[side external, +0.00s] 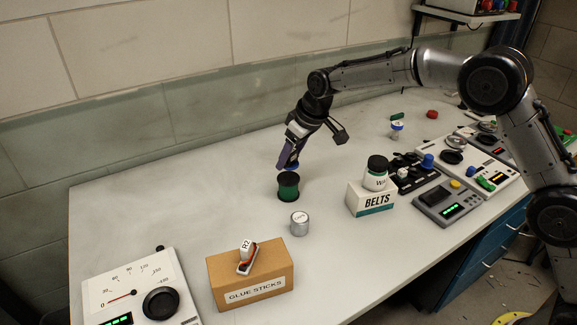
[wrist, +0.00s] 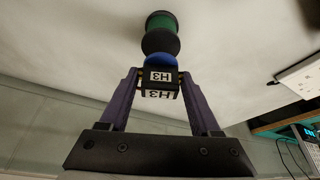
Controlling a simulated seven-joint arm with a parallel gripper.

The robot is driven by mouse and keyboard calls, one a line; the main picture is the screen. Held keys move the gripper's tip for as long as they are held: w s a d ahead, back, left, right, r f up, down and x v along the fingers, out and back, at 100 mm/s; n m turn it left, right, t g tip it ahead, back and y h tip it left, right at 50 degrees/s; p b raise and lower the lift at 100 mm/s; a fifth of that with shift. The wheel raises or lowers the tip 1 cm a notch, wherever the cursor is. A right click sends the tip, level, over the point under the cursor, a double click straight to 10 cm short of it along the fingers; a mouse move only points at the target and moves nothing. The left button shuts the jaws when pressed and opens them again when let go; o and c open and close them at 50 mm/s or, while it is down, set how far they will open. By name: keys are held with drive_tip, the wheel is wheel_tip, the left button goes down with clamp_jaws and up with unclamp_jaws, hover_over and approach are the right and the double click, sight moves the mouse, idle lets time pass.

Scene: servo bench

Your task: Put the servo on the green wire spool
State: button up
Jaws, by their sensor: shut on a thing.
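The green wire spool (side external: 288,189), dark-flanged with green winding, stands upright on the bench; it also shows at the top of the wrist view (wrist: 160,24). My gripper (side external: 291,163) is just above it, tilted. In the wrist view my gripper (wrist: 158,82) is shut on the servo (wrist: 160,77), a small dark block with white H3 labels and a blue end (wrist: 159,60). The blue end points toward the spool and overlaps its near flange in that view. In the side view it shows just above the spool top; I cannot tell whether they touch.
A silver can (side external: 299,223) stands close to the spool. A glue sticks box (side external: 251,280) carries an R2-labelled part (side external: 246,257). A belts box (side external: 369,200) bears a jar (side external: 376,174). Instruments line the right and front left. Bench left of the spool is clear.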

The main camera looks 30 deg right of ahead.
sight(292, 159)
drive_tip(key=shift+w+a+f, duration=0.1)
drive_tip(key=shift+w+f, duration=0.25)
drive_tip(key=shift+f, duration=1.55)
drive_tip(key=shift+f, duration=0.15)
drive_tip(key=o, duration=1.4)
drive_tip(key=v, duration=1.2)
drive_tip(key=shift+s, duration=0.15)
